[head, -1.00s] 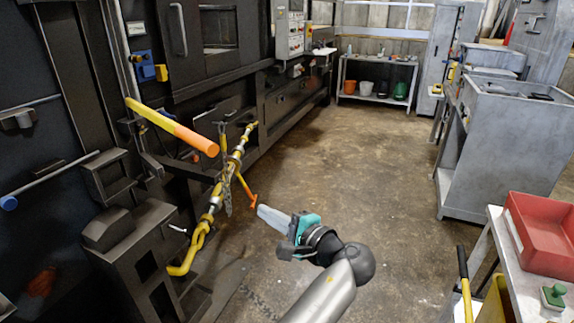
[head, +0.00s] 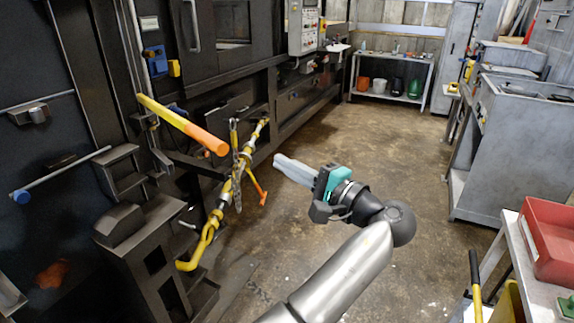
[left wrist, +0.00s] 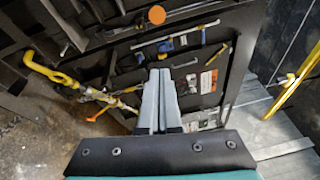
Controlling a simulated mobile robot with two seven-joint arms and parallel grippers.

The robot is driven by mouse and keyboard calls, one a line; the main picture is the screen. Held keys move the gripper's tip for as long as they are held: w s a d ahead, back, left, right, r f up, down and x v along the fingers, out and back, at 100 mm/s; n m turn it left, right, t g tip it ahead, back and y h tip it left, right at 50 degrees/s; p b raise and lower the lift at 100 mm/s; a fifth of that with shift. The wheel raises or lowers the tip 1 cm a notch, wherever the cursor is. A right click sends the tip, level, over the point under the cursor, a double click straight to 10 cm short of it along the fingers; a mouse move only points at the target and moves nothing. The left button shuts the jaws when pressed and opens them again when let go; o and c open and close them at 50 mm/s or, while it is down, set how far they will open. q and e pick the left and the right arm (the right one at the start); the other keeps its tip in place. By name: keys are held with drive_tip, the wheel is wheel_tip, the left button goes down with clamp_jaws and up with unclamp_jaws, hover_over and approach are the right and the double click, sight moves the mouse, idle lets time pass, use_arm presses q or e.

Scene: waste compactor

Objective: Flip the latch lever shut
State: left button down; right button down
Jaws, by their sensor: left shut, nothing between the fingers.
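A thick bar (head: 180,122), yellow with an orange end, sticks out from the dark compactor front at the left of the head view. Its round orange end (left wrist: 156,15) seems to show at the top of the left wrist view. Below it hangs a yellow ratchet binder (head: 222,203) with hooks, a chain and a thin orange-tipped handle (head: 259,188). I cannot tell for sure which is the latch lever. My left gripper (head: 278,161) is shut and empty, in the air right of the bar and binder, touching neither. Its closed fingers (left wrist: 159,75) also show in the left wrist view.
A control box (head: 304,28) is on the compactor wall. A shelf with buckets (head: 390,85) stands at the back. A grey metal cabinet (head: 505,150) and a table with a red tray (head: 550,240) are at right. The floor between is clear.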

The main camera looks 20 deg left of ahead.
use_arm(q)
drive_tip(key=a+r+p, duration=0.1)
drive_tip(key=a+p, duration=0.1)
drive_tip(key=a, duration=0.6)
drive_tip(key=shift+s+a, duration=0.15)
drive_tip(key=shift+s, duration=0.25)
